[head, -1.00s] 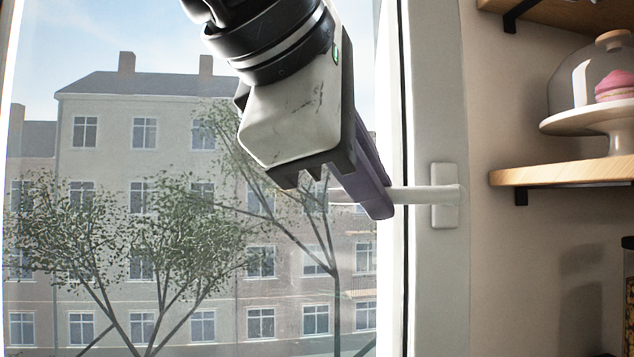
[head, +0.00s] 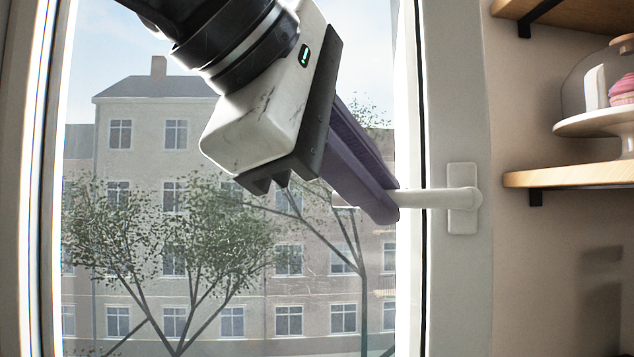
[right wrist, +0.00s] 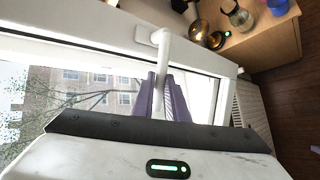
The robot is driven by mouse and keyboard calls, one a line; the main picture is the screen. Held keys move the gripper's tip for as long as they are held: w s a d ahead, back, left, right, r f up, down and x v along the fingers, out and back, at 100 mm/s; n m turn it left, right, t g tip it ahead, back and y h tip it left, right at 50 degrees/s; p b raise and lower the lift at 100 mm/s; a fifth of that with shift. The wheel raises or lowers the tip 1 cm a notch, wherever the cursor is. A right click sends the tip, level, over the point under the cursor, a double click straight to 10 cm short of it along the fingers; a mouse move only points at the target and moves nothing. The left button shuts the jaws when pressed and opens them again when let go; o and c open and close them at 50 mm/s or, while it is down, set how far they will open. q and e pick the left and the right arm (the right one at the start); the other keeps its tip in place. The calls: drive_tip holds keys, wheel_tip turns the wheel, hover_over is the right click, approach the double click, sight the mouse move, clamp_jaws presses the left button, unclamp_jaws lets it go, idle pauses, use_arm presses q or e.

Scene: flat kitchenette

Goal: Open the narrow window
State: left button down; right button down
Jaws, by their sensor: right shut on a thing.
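The narrow window (head: 455,290) has a white frame and clear glass. Its white handle (head: 430,199) points left, roughly level, from a plate on the frame at the right. My right gripper (head: 385,208) has purple fingers and is shut on the handle's free end. In the right wrist view, the handle (right wrist: 162,60) runs from its plate down between the purple fingers (right wrist: 163,98). The fingers hide the handle's tip in the head view. My left gripper is in neither view.
Wooden shelves (head: 575,176) stick out from the wall right of the window, with a glass-domed cake stand (head: 600,122) on one. In the right wrist view, a wooden counter (right wrist: 255,40) holds glassware, and a radiator (right wrist: 252,108) is at the right.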

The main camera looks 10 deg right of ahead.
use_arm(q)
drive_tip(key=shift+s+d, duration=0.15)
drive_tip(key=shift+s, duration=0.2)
use_arm(e)
drive_tip(key=shift+s+a, duration=0.25)
drive_tip(key=shift+s, duration=0.2)
drive_tip(key=c, duration=1.7)
unclamp_jaws()
drive_tip(key=shift+w, duration=0.1)
drive_tip(key=shift+o, duration=0.2)
